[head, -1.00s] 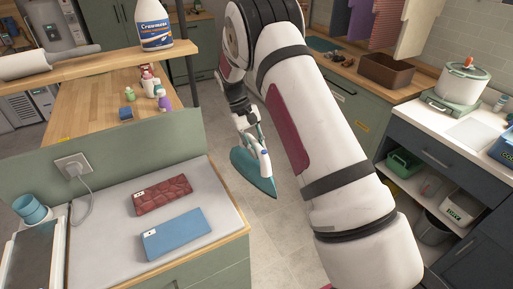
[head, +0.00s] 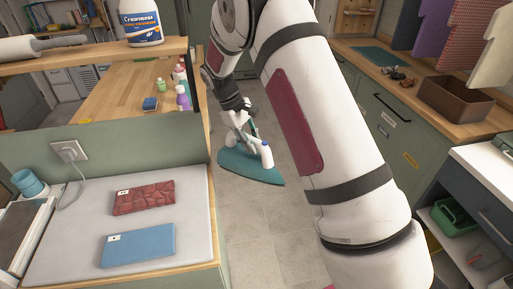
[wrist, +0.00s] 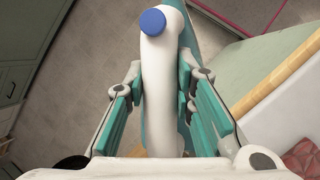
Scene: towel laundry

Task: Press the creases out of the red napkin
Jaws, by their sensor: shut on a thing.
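The red napkin (head: 145,199) lies on the pale grey pad (head: 195,225) on the left counter, and creases show across it. A corner of it shows at the lower right of the wrist view (wrist: 303,158). My gripper (head: 240,122) is shut on the white handle of a teal iron (head: 250,168), with a blue cap at the handle's end. The handle (wrist: 160,75) runs between my fingers in the wrist view. The iron hangs over the floor, to the right of the counter and apart from the napkin. Its sole face is hidden.
A blue folded napkin (head: 138,246) lies in front of the red one. A wall socket (head: 68,151) with a plugged cord is behind the pad. A raised shelf carries a detergent bottle (head: 140,22). Open floor (head: 262,215) lies right of the counter.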

